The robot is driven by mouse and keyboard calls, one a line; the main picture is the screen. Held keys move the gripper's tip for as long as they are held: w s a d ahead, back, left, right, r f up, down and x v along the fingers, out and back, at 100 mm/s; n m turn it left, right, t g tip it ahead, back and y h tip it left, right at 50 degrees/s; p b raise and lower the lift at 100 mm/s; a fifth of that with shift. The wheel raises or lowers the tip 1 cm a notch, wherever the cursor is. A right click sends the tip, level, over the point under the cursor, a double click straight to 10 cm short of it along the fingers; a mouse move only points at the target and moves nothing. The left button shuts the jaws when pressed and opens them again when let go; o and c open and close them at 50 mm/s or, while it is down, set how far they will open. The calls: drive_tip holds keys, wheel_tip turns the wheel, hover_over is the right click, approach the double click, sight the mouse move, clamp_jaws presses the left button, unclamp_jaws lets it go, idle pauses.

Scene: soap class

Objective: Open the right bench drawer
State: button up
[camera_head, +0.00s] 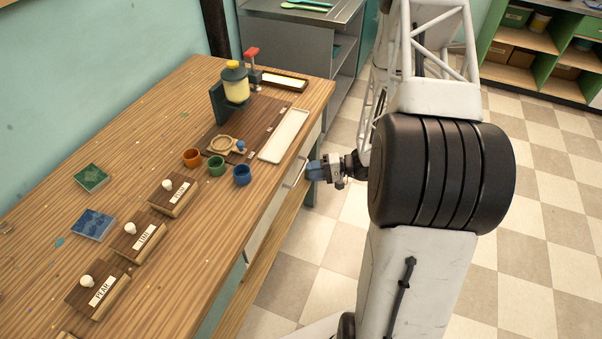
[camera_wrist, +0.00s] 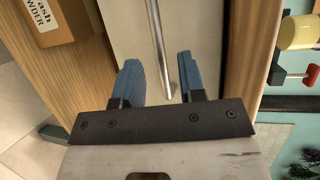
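The wooden bench (camera_head: 215,245) has pale drawer fronts along its right side. The right drawer's front (camera_head: 312,145) is at the far end and looks flush with the bench, partly hidden by my gripper (camera_head: 309,171). In the wrist view its pale front (camera_wrist: 205,28) fills the top middle. A thin metal bar handle (camera_wrist: 157,40) runs down across it. My gripper (camera_wrist: 160,80) is open, with one blue finger on each side of the handle. The handle's lower end is between the fingers, with gaps on both sides.
A wash powder box (camera_wrist: 58,18) is beside the drawer front in the wrist view. On the bench are orange (camera_head: 192,157), green (camera_head: 216,165) and blue (camera_head: 242,174) cups, a white tray (camera_head: 284,136) and a yellow dispenser (camera_head: 235,84). Tiled floor (camera_head: 545,255) is clear at right.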

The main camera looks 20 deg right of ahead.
sight(301, 172)
drive_tip(key=shift+x, duration=2.2)
clamp_jaws()
